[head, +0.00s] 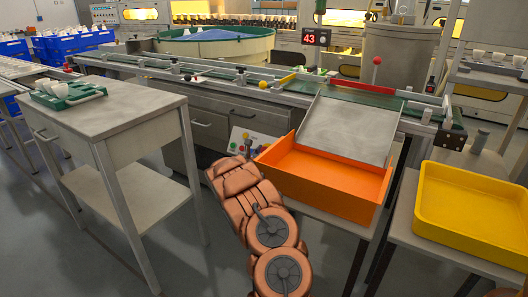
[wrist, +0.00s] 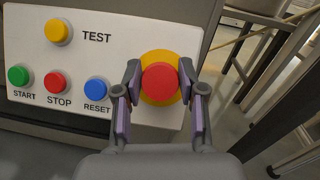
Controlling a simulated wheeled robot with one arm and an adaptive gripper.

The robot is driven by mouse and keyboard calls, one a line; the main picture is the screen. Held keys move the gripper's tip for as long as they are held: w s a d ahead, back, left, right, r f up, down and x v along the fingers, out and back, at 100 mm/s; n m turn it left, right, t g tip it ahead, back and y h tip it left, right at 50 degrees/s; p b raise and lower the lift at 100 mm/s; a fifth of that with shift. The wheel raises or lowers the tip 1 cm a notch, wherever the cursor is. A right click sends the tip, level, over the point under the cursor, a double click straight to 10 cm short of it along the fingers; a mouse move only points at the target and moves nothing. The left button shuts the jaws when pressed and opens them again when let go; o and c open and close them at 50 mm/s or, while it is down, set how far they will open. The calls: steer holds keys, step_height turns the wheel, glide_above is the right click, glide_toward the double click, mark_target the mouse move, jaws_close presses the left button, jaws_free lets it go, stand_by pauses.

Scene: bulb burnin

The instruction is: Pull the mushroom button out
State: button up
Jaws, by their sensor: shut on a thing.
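The red mushroom button (wrist: 160,83) sits on a yellow round base at the right end of a white control panel (wrist: 120,18). My gripper (wrist: 159,92) has one finger on each side of the button and is shut on it. In the head view, my gripper (head: 248,147) is at the small panel (head: 237,133) below the conveyor, and it hides the red button there.
The panel also has a yellow TEST button (wrist: 58,32), a green START button (wrist: 18,75), a red STOP button (wrist: 55,82) and a blue RESET button (wrist: 96,90). An orange bin (head: 325,185) stands just right of my gripper. A steel cart (head: 125,118) is at left.

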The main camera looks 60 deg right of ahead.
jaws_close()
steer(key=shift+a+r, duration=0.3)
steer(key=shift+a, duration=0.2)
steer(key=o, duration=0.9)
jaws_free()
steer(key=shift+a, duration=0.1)
